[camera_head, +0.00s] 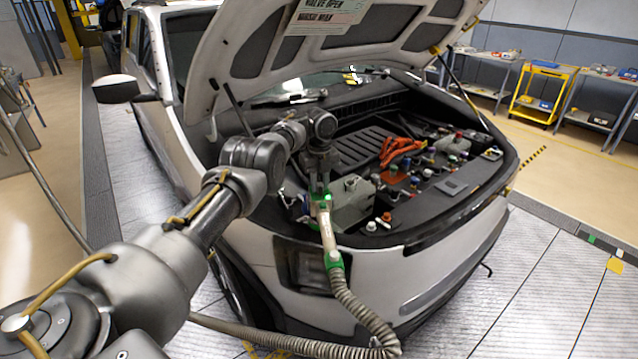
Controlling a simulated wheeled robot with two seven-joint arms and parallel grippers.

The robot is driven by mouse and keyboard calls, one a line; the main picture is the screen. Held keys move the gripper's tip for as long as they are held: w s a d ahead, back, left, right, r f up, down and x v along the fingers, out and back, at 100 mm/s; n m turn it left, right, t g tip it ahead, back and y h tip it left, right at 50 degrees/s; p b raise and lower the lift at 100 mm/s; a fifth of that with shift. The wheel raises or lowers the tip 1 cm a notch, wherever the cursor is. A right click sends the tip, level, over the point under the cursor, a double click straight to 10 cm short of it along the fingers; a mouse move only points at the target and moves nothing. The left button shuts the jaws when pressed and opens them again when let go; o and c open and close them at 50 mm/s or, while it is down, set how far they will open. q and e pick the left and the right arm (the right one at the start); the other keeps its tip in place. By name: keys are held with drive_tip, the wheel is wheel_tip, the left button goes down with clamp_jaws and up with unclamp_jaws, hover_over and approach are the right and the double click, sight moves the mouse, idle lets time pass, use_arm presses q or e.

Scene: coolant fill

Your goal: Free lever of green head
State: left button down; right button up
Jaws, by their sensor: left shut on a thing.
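The green head (322,203) is at the front left corner of the open engine bay. A pale tube (328,232) runs down from it to a green collar (333,260) and a grey ribbed hose. My left gripper (319,185) comes down from above and is shut on the green head at its upper end. The lever is too small and too covered by the gripper to make out. I cannot tell whether the head is seated on a filler neck. My right gripper is not in view.
The white car's raised hood (300,50) hangs above the engine bay. A pale tank (353,195) stands just right of the head. Orange cables (400,148) lie farther right. The ribbed hose (365,315) hangs over the front bumper (400,290).

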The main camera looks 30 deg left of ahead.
sight(320, 184)
use_arm(q)
drive_tip(key=shift+s+d+f, duration=0.1)
drive_tip(key=shift+f, duration=0.1)
drive_tip(key=c, duration=1.2)
unclamp_jaws()
drive_tip(key=shift+r, duration=0.1)
drive_tip(key=shift+r, duration=0.15)
drive_tip(key=shift+r, duration=0.4)
wheel_tip(320, 184, up, 10)
drive_tip(key=b, duration=0.2)
drive_tip(key=shift+f+b, duration=0.15)
drive_tip(key=shift+b, duration=0.15)
